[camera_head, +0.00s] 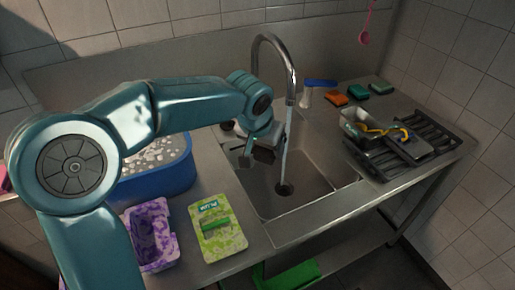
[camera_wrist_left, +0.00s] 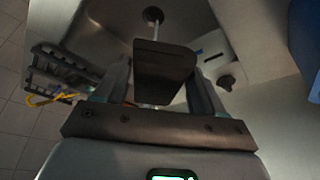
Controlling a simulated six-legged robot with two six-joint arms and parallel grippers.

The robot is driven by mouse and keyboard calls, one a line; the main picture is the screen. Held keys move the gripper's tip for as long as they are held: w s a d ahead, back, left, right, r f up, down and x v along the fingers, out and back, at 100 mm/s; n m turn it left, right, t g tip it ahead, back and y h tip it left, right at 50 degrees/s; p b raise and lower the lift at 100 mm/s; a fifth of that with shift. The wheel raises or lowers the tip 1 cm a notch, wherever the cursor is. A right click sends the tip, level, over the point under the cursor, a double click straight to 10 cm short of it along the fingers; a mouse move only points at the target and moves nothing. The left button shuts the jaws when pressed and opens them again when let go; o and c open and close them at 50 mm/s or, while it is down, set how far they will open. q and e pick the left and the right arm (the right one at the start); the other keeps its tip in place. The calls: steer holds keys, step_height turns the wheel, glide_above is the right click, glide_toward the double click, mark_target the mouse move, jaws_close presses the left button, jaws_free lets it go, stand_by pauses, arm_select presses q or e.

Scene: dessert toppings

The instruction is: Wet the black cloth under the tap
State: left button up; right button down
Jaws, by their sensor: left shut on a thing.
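My left gripper (camera_head: 258,151) reaches in from the left over the sink (camera_head: 300,207). It is shut on the black cloth (camera_head: 265,156), a small dark folded piece. In the left wrist view the cloth (camera_wrist_left: 165,72) sits between the two fingers. The tap (camera_head: 291,88) is a curved metal spout, and a thin stream of water (camera_head: 284,150) falls from it toward the drain (camera_head: 284,188). In the head view the cloth is just left of the stream. I cannot tell whether they touch. My right gripper is not in view.
A blue tub (camera_head: 165,185) with pale pieces stands left of the sink. A purple-stained tray (camera_head: 150,237) and a green PLUM packet (camera_head: 217,228) lie in front. Sponges (camera_head: 335,98) lie behind the sink. A metal container (camera_head: 366,130) and dark rack (camera_head: 432,136) are at right.

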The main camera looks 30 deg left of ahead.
arm_select(q)
steer(key=w+f+p, duration=0.2)
steer(key=w+p, duration=0.2)
steer(key=w, duration=0.5)
steer(key=shift+a, duration=0.4)
steer(key=shift+w, duration=0.1)
steer(key=shift+s+d+f+b, duration=0.1)
steer(key=shift+s+f+b, duration=0.05)
steer(key=shift+s+b, duration=0.8)
steer(key=s+b, duration=0.2)
steer(key=s, duration=0.1)
steer(key=shift+s+d+b, duration=0.1)
steer(key=shift+s+b, duration=0.2)
steer(key=shift+s+d+b, duration=0.1)
steer(key=shift+s+b, duration=0.55)
steer(key=shift+s, duration=0.55)
steer(key=shift+s+r, duration=0.1)
steer(key=shift+r, duration=0.1)
